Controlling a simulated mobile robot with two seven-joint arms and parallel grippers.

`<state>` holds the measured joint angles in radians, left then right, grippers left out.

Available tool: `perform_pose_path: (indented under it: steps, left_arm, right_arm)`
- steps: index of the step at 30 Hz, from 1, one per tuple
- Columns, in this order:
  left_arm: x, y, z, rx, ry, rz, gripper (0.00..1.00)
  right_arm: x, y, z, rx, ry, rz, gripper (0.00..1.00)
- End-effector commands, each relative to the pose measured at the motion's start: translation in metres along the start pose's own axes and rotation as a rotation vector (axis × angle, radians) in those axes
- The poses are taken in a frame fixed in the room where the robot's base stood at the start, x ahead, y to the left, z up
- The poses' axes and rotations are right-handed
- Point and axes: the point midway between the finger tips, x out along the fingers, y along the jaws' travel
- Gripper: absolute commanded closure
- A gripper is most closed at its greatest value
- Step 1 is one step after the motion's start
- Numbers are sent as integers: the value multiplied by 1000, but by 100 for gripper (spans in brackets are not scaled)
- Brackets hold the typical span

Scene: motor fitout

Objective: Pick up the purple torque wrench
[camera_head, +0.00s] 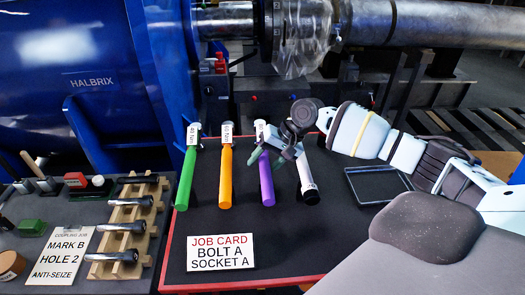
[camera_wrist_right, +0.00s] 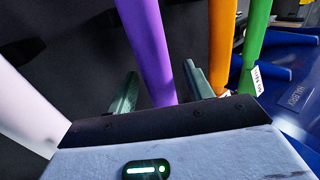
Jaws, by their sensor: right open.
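The purple torque wrench (camera_head: 266,180) lies on the dark mat, its handle toward me and its white-labelled head at the far end. It also shows in the right wrist view (camera_wrist_right: 147,45), running between the two fingers. My right gripper (camera_head: 270,158) is open, with its greenish fingers on either side of the wrench's upper handle. The right gripper in the wrist view (camera_wrist_right: 162,90) has a finger left and right of the purple handle. I cannot tell whether either finger touches it. The gripper hides part of the wrench. My left gripper is not in view.
Green (camera_head: 187,178) and orange (camera_head: 226,178) wrenches lie left of the purple one, and a white wrench with a black end (camera_head: 307,180) lies close right. A black tray (camera_head: 376,199) is farther right. A job card (camera_head: 221,252) lies in front; a wooden rack (camera_head: 122,213) stands left.

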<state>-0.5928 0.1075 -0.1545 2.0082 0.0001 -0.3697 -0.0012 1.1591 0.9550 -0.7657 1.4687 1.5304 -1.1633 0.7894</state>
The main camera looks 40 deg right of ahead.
Motion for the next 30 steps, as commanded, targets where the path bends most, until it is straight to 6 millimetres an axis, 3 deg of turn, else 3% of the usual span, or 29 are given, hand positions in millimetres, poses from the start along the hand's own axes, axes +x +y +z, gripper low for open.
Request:
perform_pose_path:
  steps: [8,20,30]
  left_arm:
    - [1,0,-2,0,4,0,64]
    - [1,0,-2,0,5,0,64]
    - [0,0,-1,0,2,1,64]
  right_arm:
    - [3,0,0,0,2,0,48]
    - [3,0,0,0,1,0,100]
    - [1,-2,-1,-2,5,-4,100]
